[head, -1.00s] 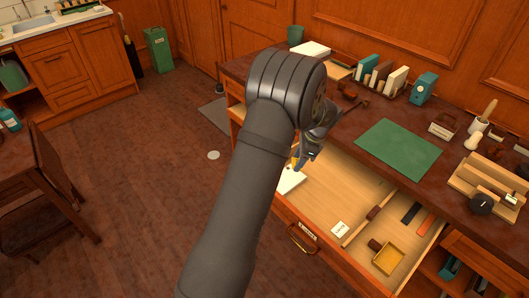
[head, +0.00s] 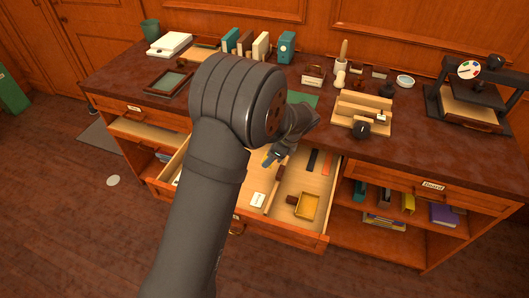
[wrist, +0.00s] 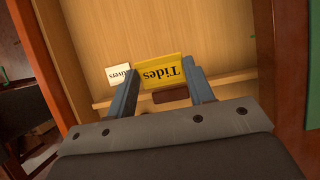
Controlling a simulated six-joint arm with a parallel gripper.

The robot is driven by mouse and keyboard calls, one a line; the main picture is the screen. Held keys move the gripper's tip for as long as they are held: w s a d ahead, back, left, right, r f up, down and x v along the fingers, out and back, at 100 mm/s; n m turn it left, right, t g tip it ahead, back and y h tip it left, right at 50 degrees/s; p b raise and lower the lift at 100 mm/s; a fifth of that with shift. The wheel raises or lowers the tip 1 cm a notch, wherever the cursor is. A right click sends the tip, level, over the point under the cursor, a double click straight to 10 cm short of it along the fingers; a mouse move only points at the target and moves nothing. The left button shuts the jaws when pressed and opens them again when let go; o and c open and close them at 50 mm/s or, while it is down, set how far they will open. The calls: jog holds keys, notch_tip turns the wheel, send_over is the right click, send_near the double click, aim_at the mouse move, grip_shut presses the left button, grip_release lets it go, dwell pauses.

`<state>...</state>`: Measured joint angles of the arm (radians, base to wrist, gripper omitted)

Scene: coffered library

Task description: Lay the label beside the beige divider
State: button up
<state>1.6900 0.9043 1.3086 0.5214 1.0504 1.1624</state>
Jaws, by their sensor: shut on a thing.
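My gripper (wrist: 163,86) is shut on a yellow label (wrist: 160,72) that reads "Tides", upside down in the wrist view. In the head view my gripper (head: 275,157) is over the open drawer (head: 236,188), with the label's yellow edge (head: 266,162) just showing. The beige divider (head: 270,187) is a thin strip across the drawer; it also shows in the wrist view (wrist: 232,87), close to the held label. I cannot tell whether the label touches the drawer floor. A white label (head: 258,200), reading roughly "Rivers" in the wrist view (wrist: 118,75), lies beside the divider.
Right of the divider are a yellow tray (head: 306,207), dark brown blocks (head: 291,200), a black strip (head: 312,160) and an orange strip (head: 327,162). The drawer floor around the white label is bare. The desk top (head: 420,135) overhangs behind, with a wooden stand (head: 360,115).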

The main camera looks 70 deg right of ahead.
jog(key=shift+f, duration=4.5)
jog(key=o, duration=1)
jog(key=shift+w+r, duration=0.1)
jog(key=shift+w, duration=0.05)
jog(key=shift+w+r, duration=2.4)
